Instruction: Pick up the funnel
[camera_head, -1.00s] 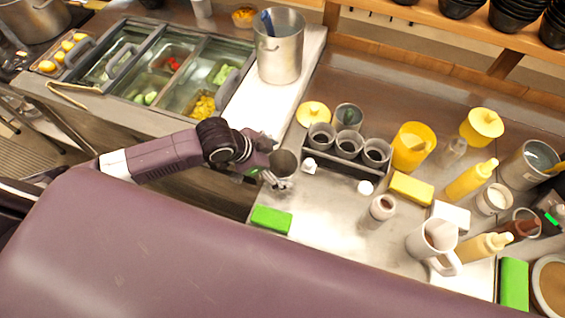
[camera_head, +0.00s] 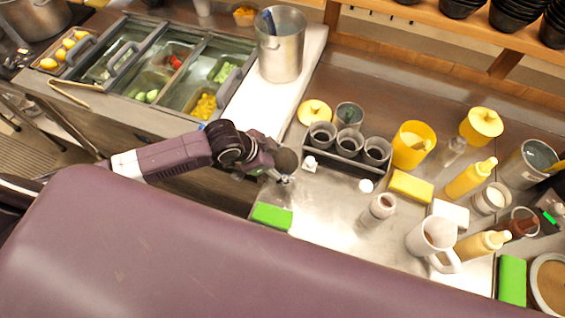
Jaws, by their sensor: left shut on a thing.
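My left gripper (camera_head: 277,176) is at the left end of the metal counter, just above the green block. It is shut on a small grey round thing (camera_head: 287,160), which I take to be the funnel. Its dark round mouth faces up toward the camera. The fingers and the arm's end hide its lower part, so I cannot see its spout or exactly where the fingers touch it. It is beside the rack of grey cups, to their left. My right gripper is not in view.
A rack (camera_head: 340,165) holds grey cups close to the right. A green block (camera_head: 272,216) lies just below the gripper. A small jar (camera_head: 379,208), a white mug (camera_head: 432,238) and yellow bottles (camera_head: 471,179) stand farther right. Bare metal counter (camera_head: 325,205) lies between.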

